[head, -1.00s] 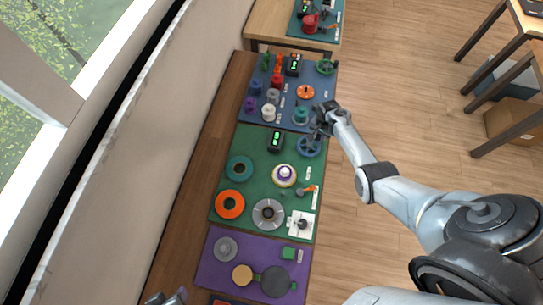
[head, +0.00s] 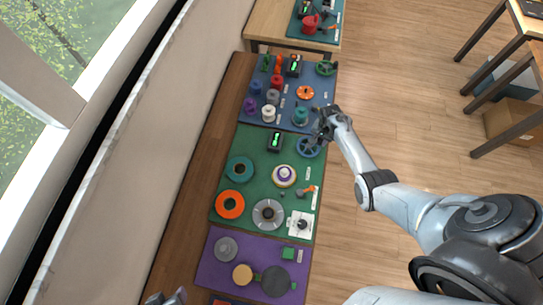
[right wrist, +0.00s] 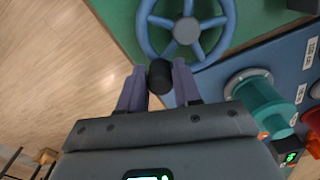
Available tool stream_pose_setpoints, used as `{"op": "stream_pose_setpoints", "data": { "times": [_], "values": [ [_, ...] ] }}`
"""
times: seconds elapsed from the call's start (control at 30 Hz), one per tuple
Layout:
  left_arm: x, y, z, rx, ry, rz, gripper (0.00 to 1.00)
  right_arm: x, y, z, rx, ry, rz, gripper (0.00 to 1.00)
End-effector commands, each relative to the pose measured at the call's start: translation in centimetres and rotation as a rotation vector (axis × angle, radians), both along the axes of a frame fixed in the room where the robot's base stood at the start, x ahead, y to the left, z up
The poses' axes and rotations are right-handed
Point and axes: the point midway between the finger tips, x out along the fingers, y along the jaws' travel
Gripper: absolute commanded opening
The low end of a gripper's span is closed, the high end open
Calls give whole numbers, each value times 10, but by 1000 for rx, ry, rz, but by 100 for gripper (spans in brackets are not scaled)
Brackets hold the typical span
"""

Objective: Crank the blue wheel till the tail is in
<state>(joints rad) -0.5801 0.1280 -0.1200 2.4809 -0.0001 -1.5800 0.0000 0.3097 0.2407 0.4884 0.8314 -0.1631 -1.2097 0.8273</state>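The blue spoked wheel (head: 309,147) lies at the right edge of the green mat. It also shows at the top of the right wrist view (right wrist: 187,31), with a dark round crank knob (right wrist: 160,77) at its rim. My right gripper (head: 321,134) is at the wheel's upper right side. I cannot make out a cord tail.
The green mat (head: 258,155) also holds a teal ring (head: 239,169), an orange ring (head: 230,204), a grey disc (head: 268,214) and a small display box (head: 275,141). A blue mat with several spools lies beyond, including a teal spool (right wrist: 262,100) near my right gripper.

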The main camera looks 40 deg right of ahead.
Motion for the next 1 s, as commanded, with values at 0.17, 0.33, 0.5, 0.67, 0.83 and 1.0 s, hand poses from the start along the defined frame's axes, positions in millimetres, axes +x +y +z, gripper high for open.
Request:
{"op": "stream_pose_setpoints", "data": {
  "times": [0.17,0.33,0.5,0.67,0.83,1.0],
  "values": [
    [0,0,0,0,0,1,51,0,0,0,0,0,0,56],
    [0,-1,0,-4,1,3,51,0,0,0,0,0,0,56],
    [0,-3,1,-11,1,7,51,0,0,4,-1,-1,0,56],
    [0,-3,7,-14,1,9,51,1,0,20,-1,-3,0,56],
    [0,-3,13,-13,1,8,51,0,0,47,-1,-3,1,56],
    [0,-2,16,-9,1,6,51,0,0,75,-1,-3,1,56]
  ]
}}
